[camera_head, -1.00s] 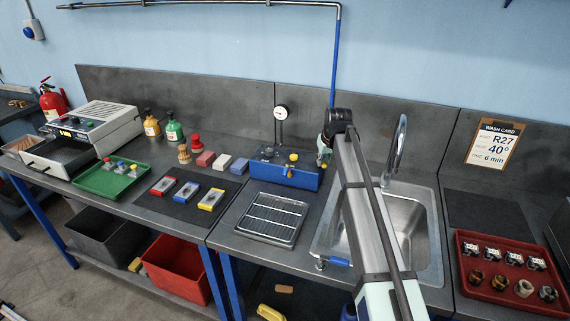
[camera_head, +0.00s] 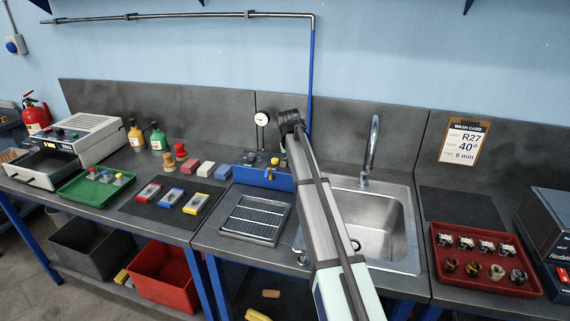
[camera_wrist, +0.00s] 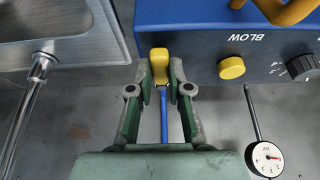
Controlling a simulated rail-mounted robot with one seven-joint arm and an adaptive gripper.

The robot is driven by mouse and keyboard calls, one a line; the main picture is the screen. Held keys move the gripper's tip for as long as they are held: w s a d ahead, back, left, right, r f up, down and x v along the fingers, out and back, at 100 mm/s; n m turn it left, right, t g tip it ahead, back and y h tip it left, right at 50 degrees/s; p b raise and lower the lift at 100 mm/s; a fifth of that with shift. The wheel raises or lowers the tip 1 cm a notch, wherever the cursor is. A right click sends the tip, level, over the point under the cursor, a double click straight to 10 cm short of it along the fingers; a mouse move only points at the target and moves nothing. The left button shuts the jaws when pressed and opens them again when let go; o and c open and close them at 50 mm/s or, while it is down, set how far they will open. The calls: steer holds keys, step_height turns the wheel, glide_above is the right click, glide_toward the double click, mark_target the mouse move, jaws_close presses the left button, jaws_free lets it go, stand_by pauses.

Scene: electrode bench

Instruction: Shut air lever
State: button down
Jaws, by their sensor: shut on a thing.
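The blue air box (camera_head: 262,177) stands at the back of the bench, left of the sink. In the wrist view its front face (camera_wrist: 205,45) carries the word BLOW, upside down, and a round yellow button (camera_wrist: 231,68). The yellow air lever (camera_wrist: 160,56) shows at the corner of the box, above a thin blue pipe (camera_wrist: 163,115). My gripper (camera_wrist: 160,74) is shut on the lever, with one grey-green finger on each side of it. In the head view my own arm hides most of my gripper and the lever.
A gauge (camera_wrist: 266,158) stands close beside the box. The steel sink (camera_head: 395,225) and its tap (camera_head: 372,145) are right of the box. A wire rack (camera_head: 255,220) lies in front. A tall blue pipe (camera_head: 310,80) rises behind my arm.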

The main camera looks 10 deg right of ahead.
stand_by(0.3)
steer(key=c, duration=1.1)
jaws_free()
steer(key=v, duration=1.2)
